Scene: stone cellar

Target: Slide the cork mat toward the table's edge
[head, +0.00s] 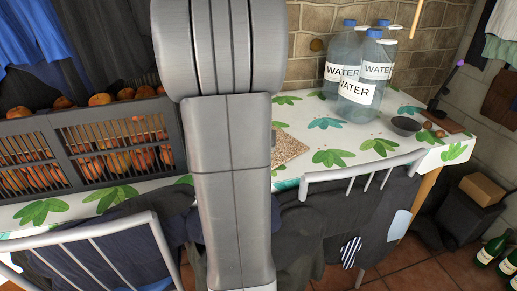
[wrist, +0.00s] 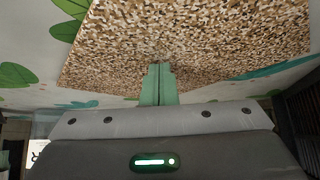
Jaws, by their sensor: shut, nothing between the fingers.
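The cork mat (head: 289,148) is a speckled brown sheet on the leaf-patterned table (head: 240,190); in the head view my arm hides its left part. In the wrist view the cork mat (wrist: 190,35) fills the upper middle, with its near edge running across the picture. My gripper (wrist: 158,72) shows there as two green fingers closed together, with nothing between them. The fingertips overlap the mat's near part in the picture; I cannot tell whether they touch it. In the head view the gripper is hidden behind my arm.
A dark crate of oranges (head: 88,140) stands left of the mat. Several water bottles (head: 361,90) stand behind it to the right, with a dark bowl (head: 405,125) beyond. A metal chair back (head: 365,170) stands against the table's front edge; another (head: 95,240) is at left.

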